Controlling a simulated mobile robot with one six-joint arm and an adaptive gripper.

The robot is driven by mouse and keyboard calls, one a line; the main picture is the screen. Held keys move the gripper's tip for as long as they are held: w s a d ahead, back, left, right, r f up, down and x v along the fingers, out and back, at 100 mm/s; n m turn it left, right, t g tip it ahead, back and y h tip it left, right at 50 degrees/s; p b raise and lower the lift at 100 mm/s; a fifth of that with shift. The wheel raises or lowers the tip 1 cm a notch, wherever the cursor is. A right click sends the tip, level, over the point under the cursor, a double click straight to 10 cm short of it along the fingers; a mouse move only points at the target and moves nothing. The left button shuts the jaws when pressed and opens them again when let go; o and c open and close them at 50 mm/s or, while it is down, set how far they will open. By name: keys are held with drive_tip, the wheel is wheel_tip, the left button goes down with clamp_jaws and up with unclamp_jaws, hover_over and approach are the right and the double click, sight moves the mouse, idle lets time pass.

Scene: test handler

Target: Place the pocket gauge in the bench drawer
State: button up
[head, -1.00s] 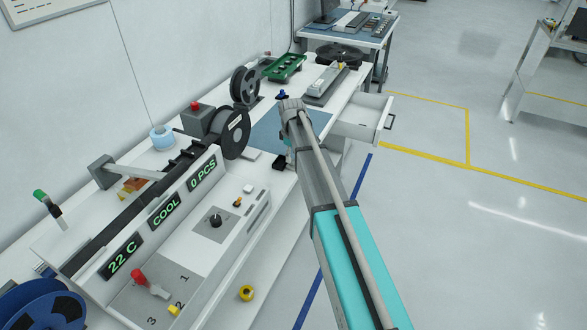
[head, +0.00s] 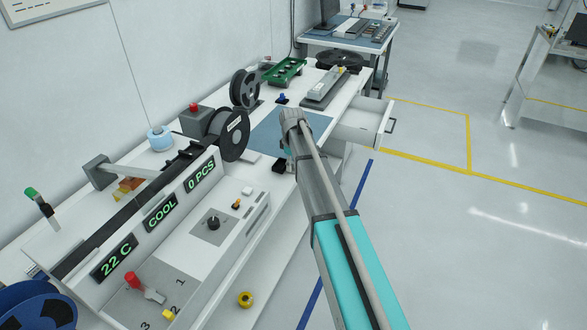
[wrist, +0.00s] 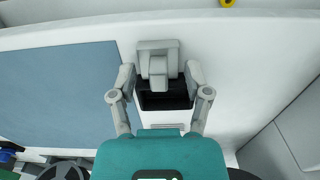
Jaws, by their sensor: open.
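A grey stepped block, which looks like the pocket gauge (wrist: 158,62), sits at a black holder (wrist: 165,97) near the bench edge in the wrist view. My gripper (wrist: 159,82) is open, with one finger on each side of the block and holder. I cannot tell whether the fingers touch them. In the head view the black holder (head: 279,165) shows beside the end of my arm, and the gauge cannot be made out. The bench drawer (head: 366,128) stands pulled out on the right side of the bench, beyond my arm.
A blue mat (wrist: 60,95) lies beside the holder. The machine with green displays (head: 160,213) fills the near left of the bench. Black reels (head: 235,135), a green tray (head: 286,70) and a grey fixture (head: 325,88) stand farther back.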

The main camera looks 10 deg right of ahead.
clamp_jaws()
drive_tip(key=shift+r, duration=0.1)
idle(0.5)
wheel_tip(320, 180, up, 3)
drive_tip(key=p, duration=0.2)
drive_tip(key=shift+f+p, duration=0.2)
drive_tip(key=shift+p, duration=0.2)
drive_tip(key=s+r+p, duration=1)
drive_tip(key=s, duration=0.4)
